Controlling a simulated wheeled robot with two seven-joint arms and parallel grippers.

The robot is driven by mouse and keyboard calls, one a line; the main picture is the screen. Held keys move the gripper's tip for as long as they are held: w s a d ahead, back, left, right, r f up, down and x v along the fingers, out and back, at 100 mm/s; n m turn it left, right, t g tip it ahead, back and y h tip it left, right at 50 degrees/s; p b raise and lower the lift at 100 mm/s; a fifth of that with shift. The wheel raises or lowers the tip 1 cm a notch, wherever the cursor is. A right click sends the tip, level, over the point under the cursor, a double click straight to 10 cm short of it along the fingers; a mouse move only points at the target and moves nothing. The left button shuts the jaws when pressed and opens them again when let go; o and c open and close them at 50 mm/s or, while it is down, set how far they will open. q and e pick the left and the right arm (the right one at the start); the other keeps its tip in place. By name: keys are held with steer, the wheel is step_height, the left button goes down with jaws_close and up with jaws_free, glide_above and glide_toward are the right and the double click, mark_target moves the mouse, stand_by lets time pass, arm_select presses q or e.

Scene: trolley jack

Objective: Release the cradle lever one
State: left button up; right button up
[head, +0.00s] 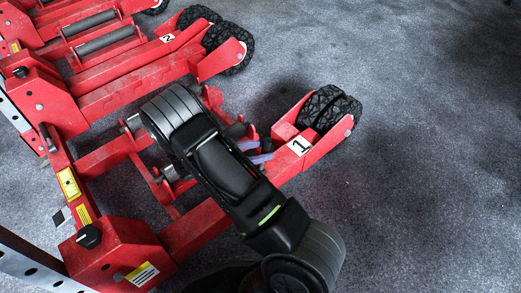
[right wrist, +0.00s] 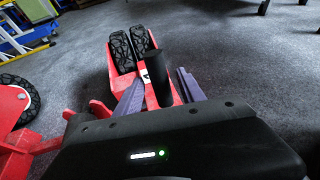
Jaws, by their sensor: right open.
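The red cradle marked 1 (head: 285,160) lies low over the floor, with two black wheels (head: 330,108) at its far end. It also shows in the right wrist view, with its wheels (right wrist: 132,50) at the top. The cradle lever, with a black cylindrical grip (right wrist: 156,78), stands up from the red frame in the right wrist view. My right gripper (right wrist: 159,86) is open, with its purple fingers on either side of the grip; I cannot tell whether they touch it. In the head view the right gripper (head: 255,153) is partly hidden by my arm. My left gripper is not in view.
Another red cradle marked 2 (head: 150,65) lies beyond, with rollers and black wheels. A red block with a black knob (head: 89,236) stands at lower left. The grey floor (head: 430,180) is open to the right. Yellow and blue equipment (right wrist: 28,38) stands in the background.

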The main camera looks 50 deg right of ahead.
steer(key=p+v, duration=0.2)
steer(key=v, duration=0.5)
steer(key=shift+a, duration=0.2)
steer(key=shift+w+r, duration=0.1)
steer(key=shift+r, duration=0.1)
